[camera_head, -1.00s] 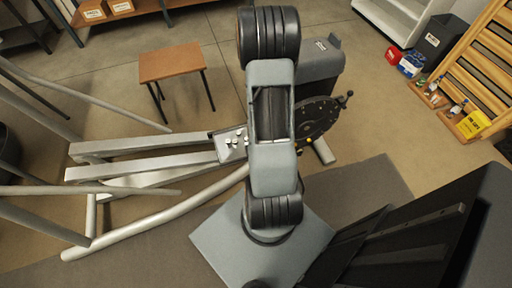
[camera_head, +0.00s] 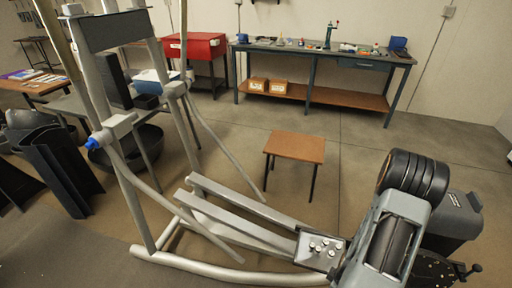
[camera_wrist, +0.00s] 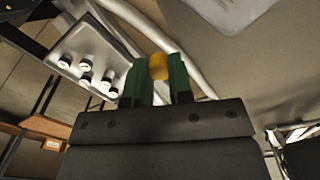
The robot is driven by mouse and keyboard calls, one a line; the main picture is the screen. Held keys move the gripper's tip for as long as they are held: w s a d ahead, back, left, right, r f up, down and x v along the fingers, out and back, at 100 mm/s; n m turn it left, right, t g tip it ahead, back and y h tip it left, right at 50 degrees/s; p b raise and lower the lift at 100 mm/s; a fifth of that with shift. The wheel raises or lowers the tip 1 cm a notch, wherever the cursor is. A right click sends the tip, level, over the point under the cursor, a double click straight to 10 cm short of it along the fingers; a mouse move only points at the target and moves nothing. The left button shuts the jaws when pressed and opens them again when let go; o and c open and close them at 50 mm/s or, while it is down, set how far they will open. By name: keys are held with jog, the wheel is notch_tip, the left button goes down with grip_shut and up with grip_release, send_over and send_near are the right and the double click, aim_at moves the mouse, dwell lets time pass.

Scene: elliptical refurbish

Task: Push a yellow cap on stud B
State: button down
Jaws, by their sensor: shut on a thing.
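My gripper (camera_wrist: 157,82) shows in the wrist view with its two green fingers shut on a yellow cap (camera_wrist: 158,66). The cap is held between the fingertips. A grey metal plate (camera_wrist: 70,43) with several white-topped studs (camera_wrist: 85,66) lies left of the fingers, apart from the cap. The plate (camera_head: 302,246) also shows in the head view, at the end of the machine's two grey rails, with its studs (camera_head: 322,246) pointing up. I cannot read any letters, so I cannot tell which is stud B. In the head view my arm hides the gripper and cap.
The machine's grey frame (camera_head: 215,276) and rails fill the lower middle. A small brown-topped stool (camera_head: 294,147) stands behind the plate. A dark-legged workbench (camera_head: 318,53) and a red cabinet (camera_head: 193,46) line the back. The floor right of the stool is clear.

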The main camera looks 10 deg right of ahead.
jog(key=shift+w+d+m, duration=0.25)
jog(key=shift+w+m, duration=0.05)
jog(key=shift+m, duration=0.8)
jog(key=w+a+r+m+p, duration=0.2)
jog(key=w+r+m, duration=0.3)
jog(key=w+m, duration=0.45)
jog(key=w+a+r+n+p, duration=0.1)
jog(key=w+a+r+n, duration=0.2)
jog(key=w+a+r, duration=0.3)
jog(key=w+a, duration=0.5)
jog(key=a, duration=0.2)
jog(key=shift+w+a, duration=0.15)
jog(key=shift+w, duration=0.15)
